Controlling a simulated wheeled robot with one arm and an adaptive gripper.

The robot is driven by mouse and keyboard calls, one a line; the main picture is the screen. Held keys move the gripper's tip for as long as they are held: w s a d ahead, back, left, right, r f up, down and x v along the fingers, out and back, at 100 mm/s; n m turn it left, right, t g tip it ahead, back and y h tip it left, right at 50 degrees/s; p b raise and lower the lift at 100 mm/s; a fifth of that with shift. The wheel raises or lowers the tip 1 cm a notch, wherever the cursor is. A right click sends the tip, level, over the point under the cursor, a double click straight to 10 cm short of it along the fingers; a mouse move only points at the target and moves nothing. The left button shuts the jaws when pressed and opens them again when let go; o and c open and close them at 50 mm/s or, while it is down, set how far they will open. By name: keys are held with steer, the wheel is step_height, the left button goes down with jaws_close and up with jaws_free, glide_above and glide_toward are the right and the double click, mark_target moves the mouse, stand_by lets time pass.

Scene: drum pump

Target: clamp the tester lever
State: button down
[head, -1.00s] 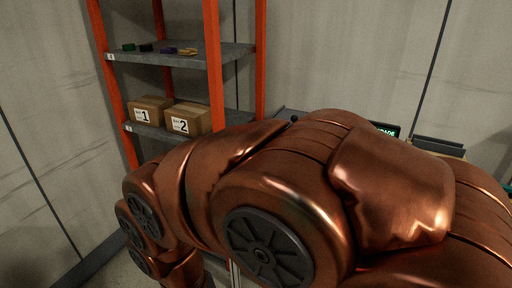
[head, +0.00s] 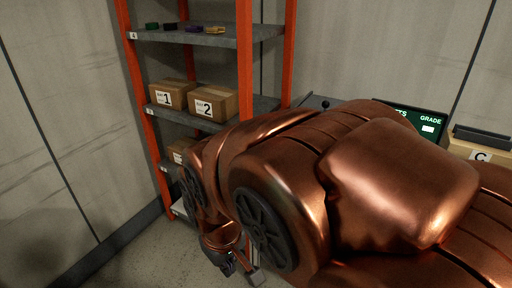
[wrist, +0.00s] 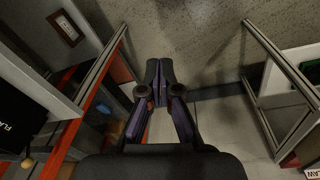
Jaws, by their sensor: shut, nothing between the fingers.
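My gripper (wrist: 159,72) is shut and empty in the wrist view, its dark purple fingers together above the speckled floor. In the head view the dark end of my arm (head: 226,263) hangs low, in front of the floor. A small dark knob (head: 325,103) stands on a grey surface behind my arm; I cannot tell whether it is the tester lever. My copper arm hides most of the area below the knob and screen.
An orange-posted shelf rack (head: 245,75) holds box 1 (head: 171,94), box 2 (head: 213,103) and several small coloured pieces. A carton marked C (head: 468,150) is at the right. In the wrist view, metal-edged panels (wrist: 284,67) flank my gripper on both sides, with open floor between.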

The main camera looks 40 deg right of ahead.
steer(key=w+d+f+t+h+b, duration=0.3)
steer(key=w+d+f+b, duration=0.15)
steer(key=w+d, duration=0.3)
steer(key=w+d+f+t+h+b, duration=0.2)
steer(key=w+d+f+b, duration=0.2)
steer(key=w+d+b, duration=0.3)
steer(key=w+d+r+n+t+h+b, duration=0.1)
steer(key=w+d+n+t+h+b, duration=0.2)
steer(key=d+n+t+b, duration=0.4)
steer(key=w+d+r+n+t+h+b, duration=0.1)
steer(key=w+d+n+t+h+b, duration=0.2)
steer(key=d+n+t+b, duration=0.4)
steer(key=w+d+n+b, duration=0.1)
steer(key=d+n+b, duration=0.1)
steer(key=b, duration=0.6)
steer(key=shift+w+d+r+h, duration=0.15)
steer(key=shift+w+d+h, duration=0.15)
steer(key=shift+d, duration=0.45)
steer(key=shift+w+r, duration=0.1)
steer(key=shift+r, duration=0.05)
